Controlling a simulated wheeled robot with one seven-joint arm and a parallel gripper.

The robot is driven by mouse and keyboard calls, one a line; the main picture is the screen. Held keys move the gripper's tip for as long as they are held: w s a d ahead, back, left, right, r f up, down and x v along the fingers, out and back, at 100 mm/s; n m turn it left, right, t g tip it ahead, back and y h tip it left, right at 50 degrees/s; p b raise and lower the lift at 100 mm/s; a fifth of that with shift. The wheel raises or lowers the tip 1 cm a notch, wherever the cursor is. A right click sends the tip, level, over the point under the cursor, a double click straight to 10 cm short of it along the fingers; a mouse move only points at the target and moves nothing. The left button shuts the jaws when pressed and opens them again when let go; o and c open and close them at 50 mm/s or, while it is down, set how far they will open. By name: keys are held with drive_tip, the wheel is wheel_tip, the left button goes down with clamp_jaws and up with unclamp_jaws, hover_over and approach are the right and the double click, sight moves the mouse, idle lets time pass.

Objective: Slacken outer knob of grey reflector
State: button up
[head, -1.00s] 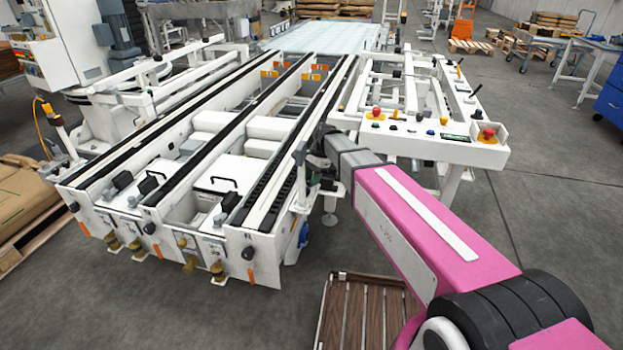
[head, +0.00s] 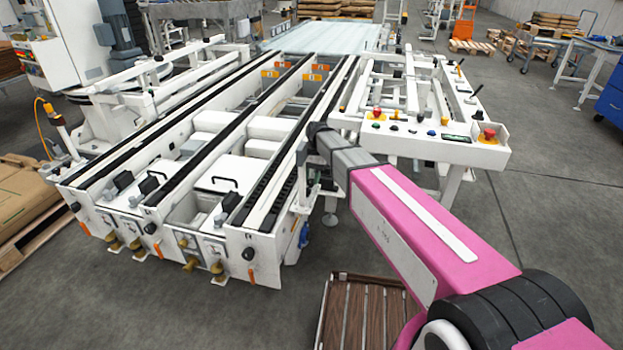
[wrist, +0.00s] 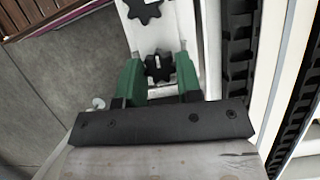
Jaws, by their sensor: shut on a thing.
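In the wrist view, the green fingers of my gripper (wrist: 159,85) stand on either side of a black star-shaped knob (wrist: 159,67) and are shut on it. The knob sits on a white bracket (wrist: 178,22). A second black star knob (wrist: 143,10) is on the same bracket, farther up the picture and clear of the fingers. I cannot make out the grey reflector itself. In the head view, my gripper is hidden behind my arm, by the right-hand rail of the conveyor.
A black chain track (wrist: 238,60) runs close to the right of the bracket. The white conveyor frame (head: 265,255) fills the middle of the head view. A control panel (head: 440,140) with red buttons stands to the right.

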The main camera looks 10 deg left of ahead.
idle(0.3)
drive_tip(key=o, duration=0.9)
drive_tip(key=shift+o, duration=0.2)
drive_tip(key=v, duration=1)
drive_tip(key=shift+r, duration=0.4)
drive_tip(key=shift+w, duration=0.1)
drive_tip(key=s+d+f+t, duration=0.1)
drive_tip(key=s+d+f, duration=0.4)
drive_tip(key=d, duration=0.7)
drive_tip(key=s+d+f+n+t, duration=0.1)
drive_tip(key=s+d+f, duration=0.4)
drive_tip(key=d, duration=0.7)
drive_tip(key=s+d+f+t, duration=0.2)
drive_tip(key=s+d+f, duration=0.3)
drive_tip(key=d, duration=0.6)
drive_tip(key=shift+s+d+n+t+h, duration=0.3)
drive_tip(key=shift+s+d, duration=0.05)
drive_tip(key=shift+d, duration=0.05)
